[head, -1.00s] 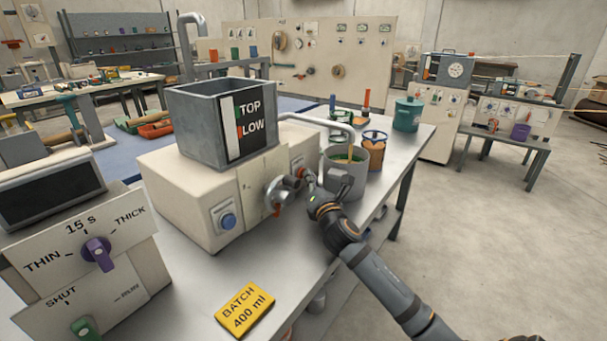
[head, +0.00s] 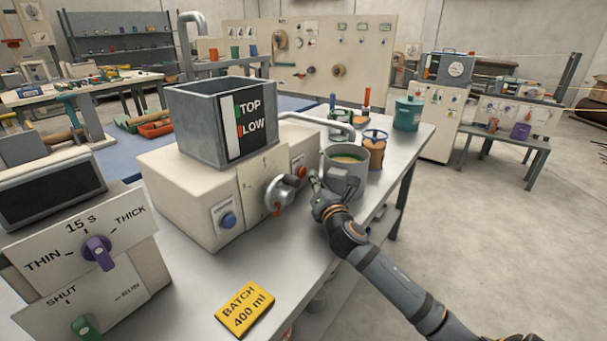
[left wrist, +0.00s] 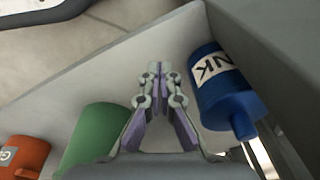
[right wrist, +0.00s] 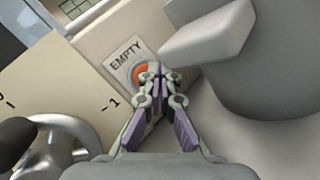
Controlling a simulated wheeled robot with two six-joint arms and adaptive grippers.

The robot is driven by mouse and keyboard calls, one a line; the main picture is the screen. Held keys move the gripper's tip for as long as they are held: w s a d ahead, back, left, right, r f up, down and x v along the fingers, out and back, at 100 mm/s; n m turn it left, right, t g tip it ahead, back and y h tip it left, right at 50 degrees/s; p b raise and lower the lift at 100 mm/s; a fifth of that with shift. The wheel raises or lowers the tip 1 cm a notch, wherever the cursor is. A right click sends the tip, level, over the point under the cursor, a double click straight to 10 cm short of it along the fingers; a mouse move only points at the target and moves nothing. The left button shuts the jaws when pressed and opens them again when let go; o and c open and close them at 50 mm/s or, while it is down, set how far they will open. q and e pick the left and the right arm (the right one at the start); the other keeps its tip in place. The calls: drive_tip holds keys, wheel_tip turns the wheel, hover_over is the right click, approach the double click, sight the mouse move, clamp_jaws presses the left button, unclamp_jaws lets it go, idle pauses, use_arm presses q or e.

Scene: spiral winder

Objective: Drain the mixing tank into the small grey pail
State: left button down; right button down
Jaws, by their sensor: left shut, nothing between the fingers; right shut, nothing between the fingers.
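The open grey square tank (head: 208,128) with a TOP/LOW gauge stands on the cream machine. A bent pipe (head: 322,121) runs from behind it to a round grey vessel (head: 342,186) on the bench, which holds tan liquid. I cannot tell whether this vessel is the pail. An orange-red button (head: 301,171), labelled EMPTY in the right wrist view (right wrist: 141,74), is on the machine beside the crank wheel (head: 279,191). My right gripper (head: 313,178) is shut and empty, just off the button, next to the vessel. My left gripper (left wrist: 153,75) shows only in its wrist view, shut and empty.
A yellow BATCH 400 ml sign (head: 245,309) lies at the front. Below my left gripper are a blue INK bottle (left wrist: 222,85) and a green container (left wrist: 97,138).

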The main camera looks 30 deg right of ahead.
drive_tip(key=shift+s+d, duration=0.15)
drive_tip(key=shift+s, duration=0.05)
use_arm(q)
drive_tip(key=shift+r+p, duration=0.35)
use_arm(e)
drive_tip(key=shift+s+d+r, duration=0.1)
drive_tip(key=shift+s+d, duration=0.15)
drive_tip(key=shift+s, duration=0.4)
drive_tip(key=shift+s+d, duration=0.25)
drive_tip(key=shift+s, duration=0.35)
use_arm(q)
drive_tip(key=shift+r+p, duration=0.55)
drive_tip(key=shift+p, duration=0.05)
use_arm(e)
drive_tip(key=shift+s+d, duration=0.3)
drive_tip(key=shift+s, duration=0.55)
